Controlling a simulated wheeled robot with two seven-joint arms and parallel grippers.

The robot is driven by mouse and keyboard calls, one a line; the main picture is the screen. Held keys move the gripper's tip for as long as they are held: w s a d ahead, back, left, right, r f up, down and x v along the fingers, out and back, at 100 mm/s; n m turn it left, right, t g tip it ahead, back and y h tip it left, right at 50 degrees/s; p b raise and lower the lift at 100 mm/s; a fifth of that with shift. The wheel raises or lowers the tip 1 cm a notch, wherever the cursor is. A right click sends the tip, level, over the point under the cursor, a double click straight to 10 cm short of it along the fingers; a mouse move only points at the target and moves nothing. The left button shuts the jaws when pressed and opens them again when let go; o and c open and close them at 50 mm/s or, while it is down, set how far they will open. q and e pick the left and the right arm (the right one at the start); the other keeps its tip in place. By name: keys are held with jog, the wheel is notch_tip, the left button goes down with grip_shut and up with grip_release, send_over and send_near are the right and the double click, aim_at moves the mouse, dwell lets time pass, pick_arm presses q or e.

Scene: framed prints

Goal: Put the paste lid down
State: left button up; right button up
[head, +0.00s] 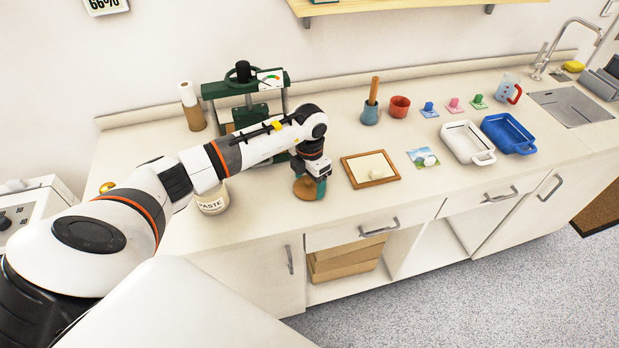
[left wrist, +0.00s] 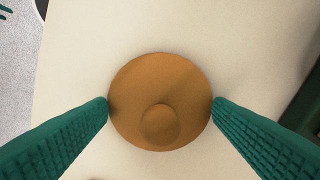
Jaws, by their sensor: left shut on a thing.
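The paste lid (left wrist: 160,85) is a round orange-brown disc with a knob on top. In the left wrist view it sits between the two green fingers of my left gripper (left wrist: 160,106), which touch its sides. In the head view the lid (head: 304,188) shows below my left gripper (head: 311,184), over the counter near its front edge. I cannot tell whether it touches the counter. The paste jar (head: 212,202), pale with a PASTE label, stands to the left, partly behind my arm. My right gripper is not in view.
A wooden frame (head: 355,181) with a pale piece on it lies right of the lid. A green press (head: 222,92) stands behind my arm. A small picture (head: 423,158), a white tray (head: 457,145) and a blue tray (head: 500,145) are farther right. Counter between jar and frame is mostly clear.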

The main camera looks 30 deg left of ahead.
aim_at(310, 179)
pick_arm(q)
jog(key=shift+f, duration=0.2)
jog(key=o, duration=1)
jog(key=shift+r, duration=0.1)
jog(key=shift+c, duration=0.2)
jog(key=shift+r, duration=0.3)
notch_tip(310, 179, up, 12)
jog(key=b, duration=0.2)
jog(key=shift+f, duration=0.15)
